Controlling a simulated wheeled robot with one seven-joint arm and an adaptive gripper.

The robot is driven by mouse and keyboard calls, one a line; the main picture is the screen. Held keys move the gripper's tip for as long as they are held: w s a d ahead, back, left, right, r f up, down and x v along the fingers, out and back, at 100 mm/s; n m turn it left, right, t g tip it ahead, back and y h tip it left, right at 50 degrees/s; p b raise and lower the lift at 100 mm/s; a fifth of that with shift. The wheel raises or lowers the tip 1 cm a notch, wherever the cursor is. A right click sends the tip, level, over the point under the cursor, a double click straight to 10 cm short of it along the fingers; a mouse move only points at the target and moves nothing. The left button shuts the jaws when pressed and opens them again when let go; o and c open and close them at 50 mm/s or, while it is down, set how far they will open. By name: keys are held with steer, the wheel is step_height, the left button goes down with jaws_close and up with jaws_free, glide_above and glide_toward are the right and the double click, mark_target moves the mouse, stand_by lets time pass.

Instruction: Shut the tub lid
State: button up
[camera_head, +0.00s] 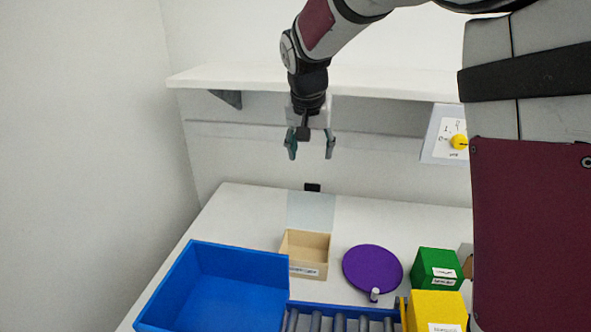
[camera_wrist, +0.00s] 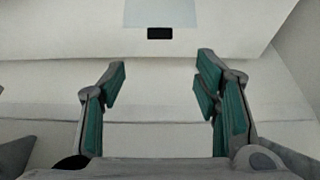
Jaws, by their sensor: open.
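The beige tub (camera_head: 295,262) stands on the white table in the head view, open at the top, with a white label on its front. A pale, see-through panel (camera_head: 311,211), which looks like its lid, rises behind the tub's back edge, with a small black block (camera_head: 312,187) at its far end. The wrist view shows the panel (camera_wrist: 160,12) and black block (camera_wrist: 160,33) at the top. My gripper (camera_head: 311,148) is open and empty, with fingers apart, above the far end of the panel and clear of it. Its fingers also show in the wrist view (camera_wrist: 162,75).
A blue bin (camera_head: 270,290) stands front left, with a roller tray (camera_head: 345,322) beside it. A purple disc with a small post (camera_head: 372,266), a green box (camera_head: 428,256) and a yellow box (camera_head: 440,305) are to the right. A white shelf (camera_head: 240,78) runs along the back wall.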

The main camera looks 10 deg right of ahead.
mark_target(312, 185)
steer(key=x, duration=1.3)
steer(key=shift+f+b, duration=0.2)
steer(key=shift+b, duration=0.15)
jaws_close()
